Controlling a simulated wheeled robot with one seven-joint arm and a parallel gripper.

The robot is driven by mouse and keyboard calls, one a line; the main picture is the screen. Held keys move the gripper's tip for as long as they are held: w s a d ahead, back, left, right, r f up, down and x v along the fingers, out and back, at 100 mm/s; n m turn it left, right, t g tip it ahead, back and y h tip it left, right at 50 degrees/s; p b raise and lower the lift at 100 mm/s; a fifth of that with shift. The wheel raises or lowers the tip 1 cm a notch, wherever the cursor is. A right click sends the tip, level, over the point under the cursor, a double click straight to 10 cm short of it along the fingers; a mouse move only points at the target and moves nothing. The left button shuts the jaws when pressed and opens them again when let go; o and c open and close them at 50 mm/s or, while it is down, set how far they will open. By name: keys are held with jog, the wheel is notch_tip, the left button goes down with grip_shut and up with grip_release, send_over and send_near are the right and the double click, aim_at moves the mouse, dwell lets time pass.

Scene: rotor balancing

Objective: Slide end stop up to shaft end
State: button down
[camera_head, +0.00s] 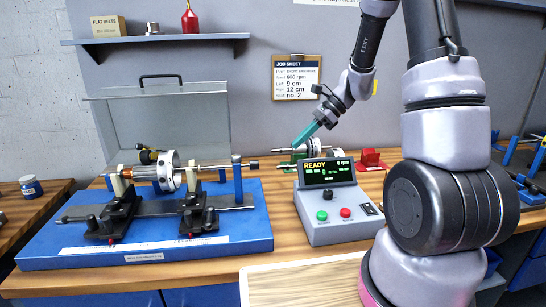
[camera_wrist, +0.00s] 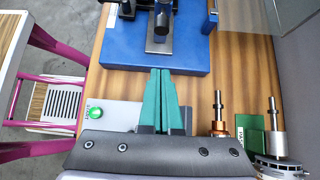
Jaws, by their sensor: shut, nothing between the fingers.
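The balancing stand has a blue base (camera_head: 150,248). A rotor with a silver drum (camera_head: 169,172) lies level on its two black supports, its shaft (camera_head: 212,167) running right. A blue upright post (camera_head: 237,182), apparently the end stop, stands by the shaft's right end, with a short black-tipped rod (camera_head: 252,164) pointing right. Whether post and shaft touch is unclear. In the wrist view a black round end (camera_wrist: 162,20) shows above the blue base's edge (camera_wrist: 150,63). My gripper (camera_head: 296,146), with teal fingers, is shut and empty, right of the stand. Its fingertips also show in the wrist view (camera_wrist: 160,70).
A control box (camera_head: 333,205) reading READY stands right of the base. Behind it lie another rotor (camera_head: 318,146) and a red block (camera_head: 371,158). A clear cover (camera_head: 165,120) stands behind the stand.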

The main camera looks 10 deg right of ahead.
jog(key=a+f, duration=0.5)
jog(key=a, duration=0.4)
jog(key=shift+a+f, duration=0.2)
jog(key=shift+a, duration=0.05)
jog(key=shift+a, duration=0.1)
jog(key=shift+a, duration=0.4)
jog(key=shift+s, duration=0.1)
